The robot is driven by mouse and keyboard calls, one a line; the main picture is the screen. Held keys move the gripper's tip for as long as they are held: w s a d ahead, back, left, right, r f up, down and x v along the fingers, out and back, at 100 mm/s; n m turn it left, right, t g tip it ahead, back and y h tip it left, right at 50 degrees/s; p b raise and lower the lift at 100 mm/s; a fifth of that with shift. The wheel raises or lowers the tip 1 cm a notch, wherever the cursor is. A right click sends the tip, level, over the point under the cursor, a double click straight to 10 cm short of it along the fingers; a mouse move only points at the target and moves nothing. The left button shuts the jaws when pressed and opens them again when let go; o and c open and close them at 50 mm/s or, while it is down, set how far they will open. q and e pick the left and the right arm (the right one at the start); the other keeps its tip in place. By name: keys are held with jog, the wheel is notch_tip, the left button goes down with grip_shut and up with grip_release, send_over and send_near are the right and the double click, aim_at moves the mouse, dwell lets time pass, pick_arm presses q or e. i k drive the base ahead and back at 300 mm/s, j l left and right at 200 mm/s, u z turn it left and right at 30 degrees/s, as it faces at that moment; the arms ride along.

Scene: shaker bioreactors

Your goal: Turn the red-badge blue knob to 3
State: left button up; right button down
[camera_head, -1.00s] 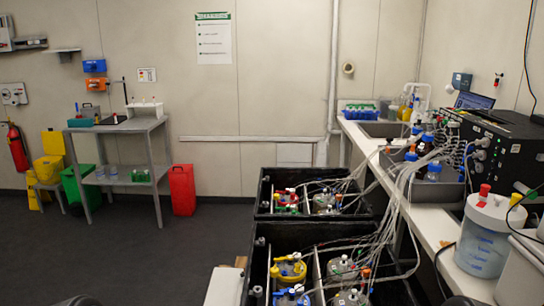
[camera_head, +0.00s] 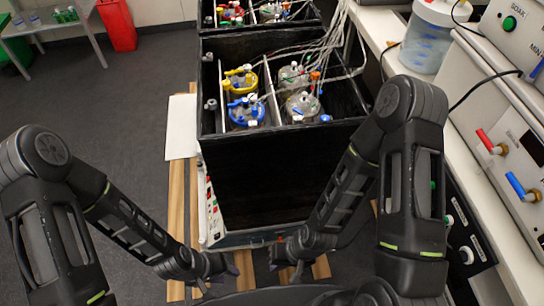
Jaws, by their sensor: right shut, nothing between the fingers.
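I cannot make out a blue knob with a red badge or a dial scale. A blue handle (camera_head: 521,187) sticks out of the white unit at the right, below a red handle (camera_head: 491,141); no badge is readable on it. A narrow panel with small red and green spots (camera_head: 213,215) shows on the left side of the front shaker box, too small to read. My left gripper (camera_head: 231,269) is low in front of the box, its fingers too dark and small to judge. My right gripper (camera_head: 290,272) is shut and empty beside it, also low.
The black shaker box (camera_head: 260,185) holds several vessels with yellow, blue and clear lids (camera_head: 241,79) and tubes. A second box (camera_head: 262,22) stands behind. A wooden pallet (camera_head: 178,220) lies below. A white bench (camera_head: 480,195) runs along the right.

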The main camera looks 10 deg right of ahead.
aim_at(325, 117)
jog(key=k+j+z, duration=0.1)
jog(key=z, duration=0.85)
jog(key=k+z, duration=0.15)
jog(key=z, duration=0.3)
jog(key=k+z, duration=0.1)
jog(key=z, duration=0.4)
